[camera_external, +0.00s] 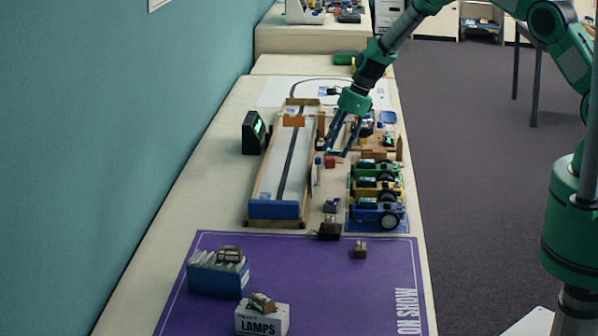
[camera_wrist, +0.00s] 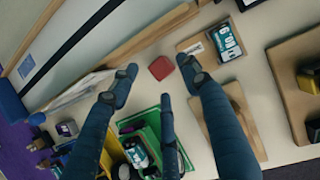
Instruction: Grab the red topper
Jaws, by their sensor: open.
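The red topper (camera_wrist: 161,68) is a small rounded red piece on the pale table in the wrist view. In the external view a small red piece (camera_external: 330,162) sits just right of the long wooden track, near the cars. My gripper (camera_external: 335,150) is open and points down close above it. In the wrist view the fingers of my gripper (camera_wrist: 157,74) are spread, with the red topper between and beyond the tips. Nothing is held. I cannot tell the exact height of the tips above the topper.
The walled track (camera_external: 296,165) runs along the left. Several toy cars (camera_external: 378,187) stand close on the right. A wooden base with a labelled box (camera_wrist: 227,40) lies beside the topper. A dark screen (camera_external: 253,132) stands left of the track. The purple mat (camera_external: 320,275) has free room.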

